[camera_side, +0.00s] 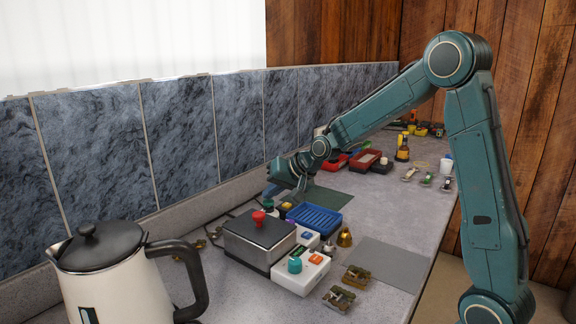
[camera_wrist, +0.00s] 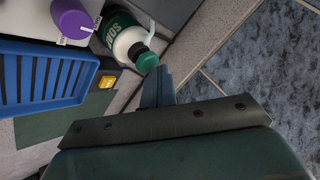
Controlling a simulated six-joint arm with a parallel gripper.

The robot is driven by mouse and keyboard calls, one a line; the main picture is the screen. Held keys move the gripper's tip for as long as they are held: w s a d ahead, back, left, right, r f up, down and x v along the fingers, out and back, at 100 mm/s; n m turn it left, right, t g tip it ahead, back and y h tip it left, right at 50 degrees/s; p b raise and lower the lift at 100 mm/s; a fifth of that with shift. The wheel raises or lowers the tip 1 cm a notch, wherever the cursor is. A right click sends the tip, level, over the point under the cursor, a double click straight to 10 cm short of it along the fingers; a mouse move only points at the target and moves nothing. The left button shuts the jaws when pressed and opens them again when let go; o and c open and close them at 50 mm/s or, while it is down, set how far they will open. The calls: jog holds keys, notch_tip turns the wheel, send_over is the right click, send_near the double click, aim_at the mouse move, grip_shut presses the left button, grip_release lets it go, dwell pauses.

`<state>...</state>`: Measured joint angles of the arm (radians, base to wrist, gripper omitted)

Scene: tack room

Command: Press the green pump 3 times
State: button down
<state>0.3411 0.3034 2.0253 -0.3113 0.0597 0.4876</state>
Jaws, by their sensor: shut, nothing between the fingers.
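The green pump (camera_wrist: 147,61) tops a white bottle with a dark green label (camera_wrist: 118,24), which the wrist view shows at the top. My gripper (camera_wrist: 158,72) is shut and empty, its fingertips right beside the pump head. I cannot tell if they touch it. In the side view my gripper (camera_side: 272,190) points down near the back wall, behind the blue tray. The bottle (camera_side: 269,204) shows there only as a small shape under the fingers.
A blue ribbed tray (camera_side: 318,220), a grey box with a red knob (camera_side: 262,240) and a white box with a teal knob (camera_side: 305,276) stand close by. A purple knob (camera_wrist: 72,20) is near the bottle. A kettle (camera_side: 100,270) stands at front left. The tiled wall is close behind.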

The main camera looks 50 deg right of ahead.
jog(key=shift+r, duration=0.95)
jog(key=shift+r, duration=0.1)
jog(key=shift+r, duration=2.9)
jog(key=shift+r, duration=0.1)
notch_tip(320, 180, up, 6)
send_over(272, 202)
